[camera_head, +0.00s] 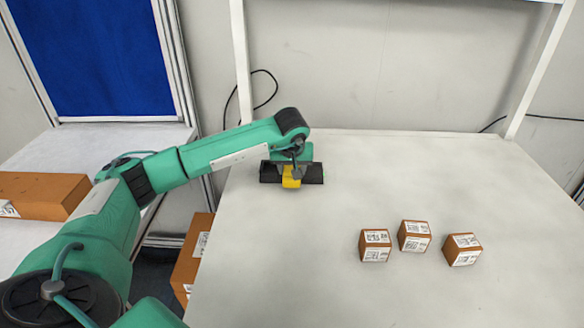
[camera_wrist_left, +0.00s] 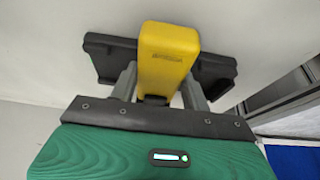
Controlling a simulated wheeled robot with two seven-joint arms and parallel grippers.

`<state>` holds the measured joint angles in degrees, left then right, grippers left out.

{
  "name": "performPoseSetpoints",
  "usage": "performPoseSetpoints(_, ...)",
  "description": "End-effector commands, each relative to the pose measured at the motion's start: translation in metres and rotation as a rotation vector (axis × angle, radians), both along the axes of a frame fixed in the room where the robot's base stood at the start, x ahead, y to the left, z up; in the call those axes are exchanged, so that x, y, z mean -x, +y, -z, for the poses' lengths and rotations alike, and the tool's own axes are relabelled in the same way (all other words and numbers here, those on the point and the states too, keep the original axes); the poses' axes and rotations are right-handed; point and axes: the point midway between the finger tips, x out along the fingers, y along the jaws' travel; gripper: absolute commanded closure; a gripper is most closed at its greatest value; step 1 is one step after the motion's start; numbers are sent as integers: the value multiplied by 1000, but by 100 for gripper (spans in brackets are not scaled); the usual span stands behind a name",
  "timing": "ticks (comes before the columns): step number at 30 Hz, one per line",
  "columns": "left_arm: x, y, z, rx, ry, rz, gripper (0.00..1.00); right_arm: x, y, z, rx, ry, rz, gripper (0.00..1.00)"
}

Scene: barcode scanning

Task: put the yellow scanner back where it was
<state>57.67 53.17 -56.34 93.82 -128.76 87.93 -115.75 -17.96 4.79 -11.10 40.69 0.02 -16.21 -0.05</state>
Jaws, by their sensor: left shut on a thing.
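The yellow scanner (camera_head: 291,178) is at the back left of the white table, in front of a black holder (camera_head: 313,173). In the left wrist view the yellow scanner (camera_wrist_left: 168,56) sits between the two grey fingers of my left gripper (camera_wrist_left: 158,92), which is shut on it. The black holder (camera_wrist_left: 112,60) shows behind it on both sides. I cannot tell whether the scanner rests in the holder or is just above it. In the head view my left gripper (camera_head: 291,170) is mostly hidden under its arm. My right gripper is not in view.
Three small brown boxes with labels (camera_head: 375,245), (camera_head: 414,236), (camera_head: 462,249) stand on the white table (camera_head: 290,270) at right of centre. Larger brown boxes (camera_head: 45,196), (camera_head: 193,258) are at the left. The table's front middle is clear. A white frame (camera_head: 240,60) rises at the back.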

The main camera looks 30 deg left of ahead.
Motion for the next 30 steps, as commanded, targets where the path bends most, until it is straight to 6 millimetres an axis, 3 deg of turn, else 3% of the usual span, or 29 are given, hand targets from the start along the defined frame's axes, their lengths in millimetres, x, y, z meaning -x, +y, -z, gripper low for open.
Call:
performPoseSetpoints(4, 0, 0, 3, -1, -1, 0, 83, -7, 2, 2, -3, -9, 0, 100)
performPoseSetpoints(5, 0, 0, 4, 0, 0, 0, 51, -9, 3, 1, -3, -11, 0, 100)
performPoseSetpoints(6, 0, 0, 3, 0, 0, 0, 44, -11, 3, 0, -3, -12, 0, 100)
performPoseSetpoints(19, 2, -1, -7, 0, -2, 0, 44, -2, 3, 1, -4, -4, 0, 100)
performPoseSetpoints(25, 14, -9, -44, -1, -5, 0, 44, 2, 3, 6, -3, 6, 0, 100)
performPoseSetpoints(30, 26, -17, -77, 0, -4, 1, 44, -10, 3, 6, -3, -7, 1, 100)
